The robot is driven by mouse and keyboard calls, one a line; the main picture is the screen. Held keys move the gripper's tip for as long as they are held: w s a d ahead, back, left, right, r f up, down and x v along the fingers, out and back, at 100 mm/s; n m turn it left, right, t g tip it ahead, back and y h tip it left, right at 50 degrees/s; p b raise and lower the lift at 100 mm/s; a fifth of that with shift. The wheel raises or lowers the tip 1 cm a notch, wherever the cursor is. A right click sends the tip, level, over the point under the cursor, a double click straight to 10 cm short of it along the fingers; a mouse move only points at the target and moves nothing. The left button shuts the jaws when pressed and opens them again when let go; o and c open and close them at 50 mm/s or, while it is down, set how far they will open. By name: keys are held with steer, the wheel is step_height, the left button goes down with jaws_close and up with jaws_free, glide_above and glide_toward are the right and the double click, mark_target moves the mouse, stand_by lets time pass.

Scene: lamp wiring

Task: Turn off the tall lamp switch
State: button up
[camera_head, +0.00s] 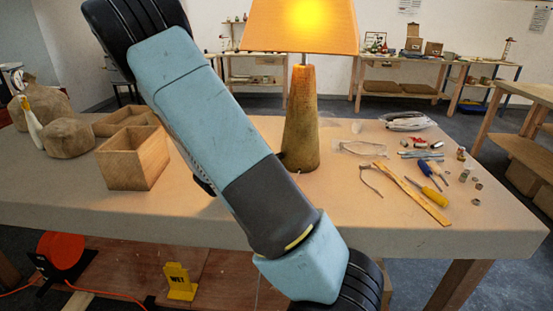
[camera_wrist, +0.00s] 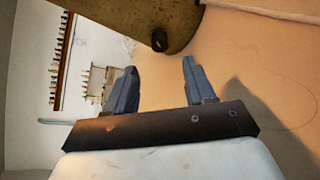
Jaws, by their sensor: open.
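The tall lamp stands on the table, its orange shade (camera_head: 300,28) glowing and its mottled tapered base (camera_head: 301,120) upright, right of my arm. In the wrist view the lamp base (camera_wrist: 130,14) lies across the top. A small dark knob (camera_wrist: 159,41), which looks like the switch, sticks out of its lower side. My gripper (camera_wrist: 160,72) is open and empty. Its two blue-grey fingers point toward the lamp, with the knob beyond the gap between them and apart from both. In the head view my gripper is not visible; my arm hides part of the table.
The table (camera_head: 225,222) holds an open wooden box (camera_head: 133,158) and sacks (camera_head: 68,138) at left. Bare tabletop lies in front of the lamp.

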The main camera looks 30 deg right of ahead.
mark_target(280, 156)
steer(key=x, duration=0.9)
steer(key=shift+w+d, duration=0.15)
steer(key=shift+d, duration=0.1)
jaws_close()
